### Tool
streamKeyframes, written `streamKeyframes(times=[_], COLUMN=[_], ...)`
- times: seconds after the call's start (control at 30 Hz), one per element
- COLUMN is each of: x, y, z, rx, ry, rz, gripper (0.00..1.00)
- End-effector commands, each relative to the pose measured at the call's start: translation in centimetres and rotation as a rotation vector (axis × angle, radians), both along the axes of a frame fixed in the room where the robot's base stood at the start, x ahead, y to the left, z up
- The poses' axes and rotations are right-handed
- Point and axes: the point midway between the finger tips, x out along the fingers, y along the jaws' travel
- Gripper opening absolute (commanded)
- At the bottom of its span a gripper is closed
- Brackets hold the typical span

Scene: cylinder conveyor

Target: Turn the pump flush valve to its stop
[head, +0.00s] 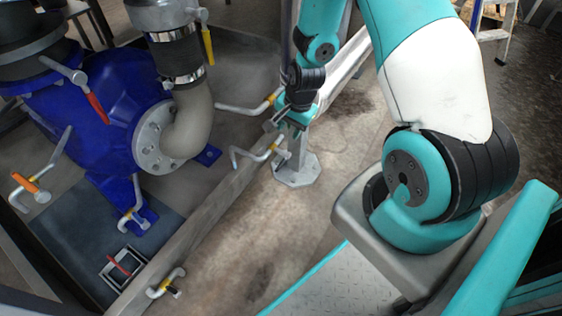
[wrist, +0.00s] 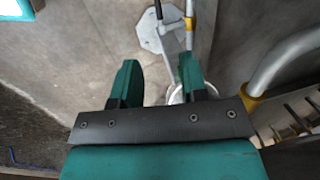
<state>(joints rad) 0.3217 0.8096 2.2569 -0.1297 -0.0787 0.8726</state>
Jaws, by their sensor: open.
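My gripper (head: 286,122) is low beside the pump, near bent grey pipes with yellow fittings. In the wrist view my gripper (wrist: 159,72) shows two teal fingers standing apart, with nothing held between them. A pale round metal part (wrist: 177,96) shows just beyond the right finger, partly hidden by it. The blue pump (head: 105,125) stands at the left in the head view. I cannot tell which one is the flush valve.
A bent pipe with a yellow collar (head: 262,154) lies close to my gripper. Another thick pipe (wrist: 285,62) is at the right in the wrist view. A grey post on a floor plate (head: 297,171) stands behind. A concrete curb (head: 200,213) runs beside the pump. Open floor lies right of it.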

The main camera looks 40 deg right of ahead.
Motion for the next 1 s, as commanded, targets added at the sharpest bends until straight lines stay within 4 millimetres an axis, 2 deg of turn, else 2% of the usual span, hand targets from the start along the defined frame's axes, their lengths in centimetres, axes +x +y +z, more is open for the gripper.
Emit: streamKeyframes(times=[0.27, 0.7, 0.9, 1.0], x=[0.3, 2.1, 2.8, 2.9], y=[-0.3, 0.4, 0.6, 0.7], z=[-4.1, -13.9, -16.8, -17.5], rx=[-0.002, -0.003, -0.002, -0.003], ry=[0.007, 0.005, 0.004, 0.004], rz=[-0.031, -0.028, -0.028, -0.028], gripper=[0.40, 0.40, 0.40, 0.40])
